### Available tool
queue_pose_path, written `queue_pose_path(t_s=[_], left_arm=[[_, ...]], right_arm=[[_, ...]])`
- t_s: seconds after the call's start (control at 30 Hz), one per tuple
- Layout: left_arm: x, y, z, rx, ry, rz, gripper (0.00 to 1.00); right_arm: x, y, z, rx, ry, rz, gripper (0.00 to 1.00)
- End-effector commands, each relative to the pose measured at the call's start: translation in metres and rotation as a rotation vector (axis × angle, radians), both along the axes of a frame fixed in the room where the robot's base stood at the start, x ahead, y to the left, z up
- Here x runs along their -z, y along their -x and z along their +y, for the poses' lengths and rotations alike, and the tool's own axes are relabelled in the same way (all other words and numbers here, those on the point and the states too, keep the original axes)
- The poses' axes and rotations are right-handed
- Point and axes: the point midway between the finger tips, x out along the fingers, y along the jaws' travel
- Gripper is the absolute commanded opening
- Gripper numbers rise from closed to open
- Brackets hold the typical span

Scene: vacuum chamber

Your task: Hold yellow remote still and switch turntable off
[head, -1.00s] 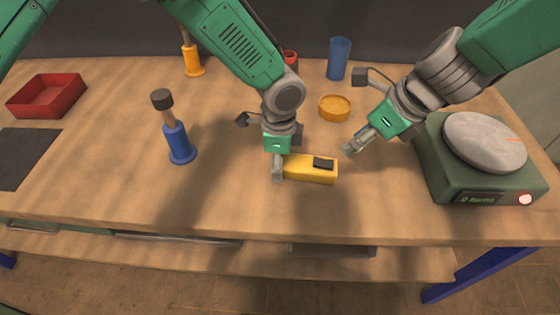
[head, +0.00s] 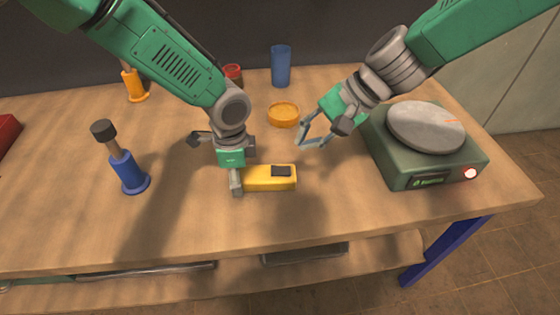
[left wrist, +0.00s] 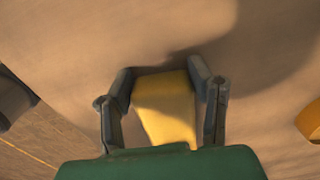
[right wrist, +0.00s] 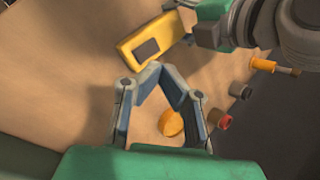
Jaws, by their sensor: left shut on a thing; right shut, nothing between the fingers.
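The yellow remote (head: 268,178) lies on the wooden table, its dark button pad facing up. My left gripper (head: 237,184) points down and is shut on its left end. In the left wrist view the yellow remote (left wrist: 166,108) fills the space between the fingers. The turntable (head: 400,172) is a green box with a round grey plate (head: 428,127) on top and a red-and-white button (head: 470,173) at its front right corner. My right gripper (head: 306,143) is shut and empty, above the table between the remote and the turntable, touching neither.
An orange dish (head: 283,115), blue cup (head: 281,66) and red jar (head: 233,75) stand behind the remote. A blue-based tool (head: 129,174) stands left, an orange one (head: 134,84) at the back. Table in front of the remote and turntable is clear.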

Motion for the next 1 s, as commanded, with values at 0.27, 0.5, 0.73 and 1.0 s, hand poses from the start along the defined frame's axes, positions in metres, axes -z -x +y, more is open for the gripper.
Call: queue_pose_path(t_s=[0.27, 0.5, 0.73, 1.0], left_arm=[[0.000, 0.000, 0.000, 0.000, 0.001, 0.000, 0.11], [0.000, 0.000, 0.000, 0.000, 0.001, 0.000, 0.11], [0.000, 0.000, 0.000, 0.000, 0.000, 0.000, 0.11], [0.000, 0.000, 0.000, 0.000, 0.000, 0.000, 0.11]], right_arm=[[-0.005, -0.004, -0.005, -0.494, -0.071, -0.359, 0.00], [-0.010, -0.008, -0.012, -0.898, -0.128, -0.714, 0.00], [-0.014, -0.013, -0.023, -1.250, -0.163, -1.082, 0.00], [-0.016, -0.018, -0.033, -1.524, -0.167, -1.409, 0.00]])
